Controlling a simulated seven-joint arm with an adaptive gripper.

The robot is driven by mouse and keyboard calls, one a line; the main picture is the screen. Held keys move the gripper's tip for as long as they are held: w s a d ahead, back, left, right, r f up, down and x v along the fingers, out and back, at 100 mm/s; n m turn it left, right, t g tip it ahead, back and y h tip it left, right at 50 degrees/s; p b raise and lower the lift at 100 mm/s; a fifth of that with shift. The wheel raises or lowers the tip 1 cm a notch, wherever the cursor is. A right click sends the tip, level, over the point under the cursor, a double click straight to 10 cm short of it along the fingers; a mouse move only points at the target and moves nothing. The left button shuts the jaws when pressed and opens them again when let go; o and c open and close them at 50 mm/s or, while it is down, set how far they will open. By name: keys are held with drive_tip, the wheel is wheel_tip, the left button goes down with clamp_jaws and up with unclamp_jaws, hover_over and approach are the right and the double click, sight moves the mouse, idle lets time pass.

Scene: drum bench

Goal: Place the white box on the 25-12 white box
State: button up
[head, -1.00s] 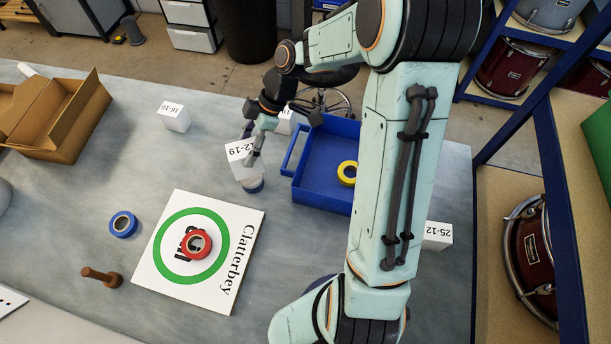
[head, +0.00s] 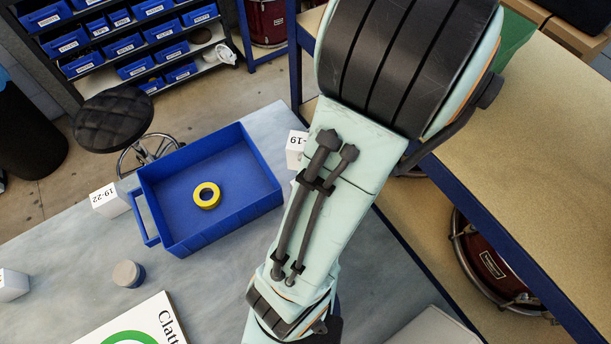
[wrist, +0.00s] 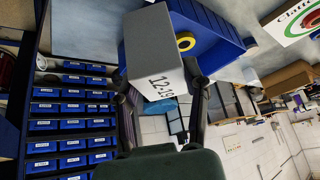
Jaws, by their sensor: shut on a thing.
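The white box labelled 12-19 (wrist: 150,50) is between the two fingers of my gripper (wrist: 160,88) in the wrist view, and the gripper is shut on it. In the head view part of this box (head: 296,150), with "-19" readable, shows at the left edge of my arm, beyond the blue tray's right corner. My arm hides the rest of it and the gripper there. The 25-12 white box cannot be made out in either current view; my arm may cover it.
A blue tray (head: 262,187) holding a yellow tape roll (head: 207,195) stands left of my arm. The 19-22 white box (head: 108,200) is beyond its left side. A small round blue-and-grey container (head: 128,273) and the Clatterbey board (head: 165,318) are nearer. A stool (head: 113,118) stands behind the table.

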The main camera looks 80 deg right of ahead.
drive_tip(key=f, duration=0.7)
drive_tip(key=shift+s+f, duration=0.2)
drive_tip(key=shift+f, duration=0.15)
drive_tip(key=o, duration=1.2)
drive_tip(key=shift+f, duration=0.1)
drive_tip(key=v, duration=1.2)
